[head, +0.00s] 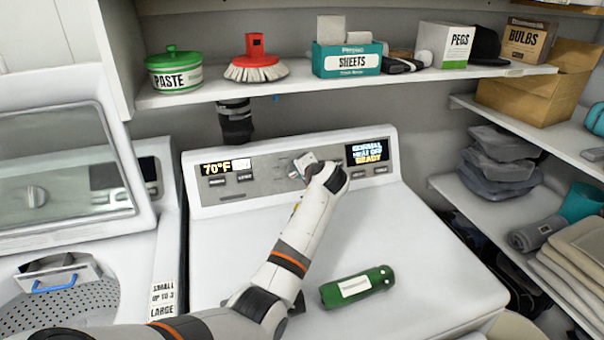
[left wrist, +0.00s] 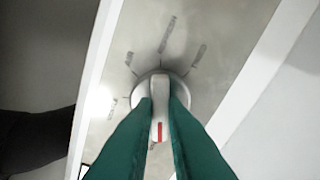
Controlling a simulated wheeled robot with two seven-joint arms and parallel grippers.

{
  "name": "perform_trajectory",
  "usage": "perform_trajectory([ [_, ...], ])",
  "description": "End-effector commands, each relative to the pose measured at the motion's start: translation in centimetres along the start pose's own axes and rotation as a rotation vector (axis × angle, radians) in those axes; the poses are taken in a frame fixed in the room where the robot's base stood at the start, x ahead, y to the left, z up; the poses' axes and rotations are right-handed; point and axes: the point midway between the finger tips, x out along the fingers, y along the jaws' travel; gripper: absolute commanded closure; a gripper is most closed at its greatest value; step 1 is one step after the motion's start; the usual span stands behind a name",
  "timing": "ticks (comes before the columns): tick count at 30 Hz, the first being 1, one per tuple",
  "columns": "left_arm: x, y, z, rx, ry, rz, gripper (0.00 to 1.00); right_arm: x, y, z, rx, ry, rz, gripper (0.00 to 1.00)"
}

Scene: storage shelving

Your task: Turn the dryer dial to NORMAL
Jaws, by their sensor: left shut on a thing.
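The dryer (head: 395,225) stands in the middle of the head view, with its control panel (head: 265,178) along the back. My left gripper (head: 303,166) is at the middle of this panel and largely hides the dial there. In the left wrist view, the round grey-white dial (left wrist: 158,86) has a raised handle with a red mark at its lower end. The green fingers of my left gripper (left wrist: 161,100) are shut on this handle, one on each side. Dark label marks surround the dial but are too blurred to read. The right display (head: 366,152) appears to show NORMAL and READY. My right gripper is not in view.
A green bottle (head: 357,287) lies on the dryer top, right of my left arm. A shelf (head: 420,80) with cleaning supplies hangs above the panel. A washer (head: 95,255) with its lid up stands left. Side shelves (head: 470,205) hold containers and towels.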

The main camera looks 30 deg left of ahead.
Motion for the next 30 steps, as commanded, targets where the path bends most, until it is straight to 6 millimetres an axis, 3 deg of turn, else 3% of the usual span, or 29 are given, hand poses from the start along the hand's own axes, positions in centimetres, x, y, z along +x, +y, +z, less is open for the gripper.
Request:
perform_trajectory([
  [9, 0.0, -0.1, 0.0, -0.004, 0.001, -0.004, 1.0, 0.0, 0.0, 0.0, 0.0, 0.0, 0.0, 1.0],
  [10, 0.0, -0.1, 0.0, -0.004, 0.001, -0.004, 0.87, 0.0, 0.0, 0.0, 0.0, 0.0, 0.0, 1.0],
  [14, 0.0, -0.1, 0.0, -0.003, 0.001, -0.003, 0.66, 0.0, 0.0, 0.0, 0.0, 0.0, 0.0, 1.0],
  [23, -0.1, -0.1, 0.0, -0.003, 0.0, -0.001, 0.66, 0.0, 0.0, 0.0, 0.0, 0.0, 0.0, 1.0],
  [30, -3.0, -0.2, 0.0, -0.006, -0.003, -0.002, 0.66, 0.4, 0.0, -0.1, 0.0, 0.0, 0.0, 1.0],
])
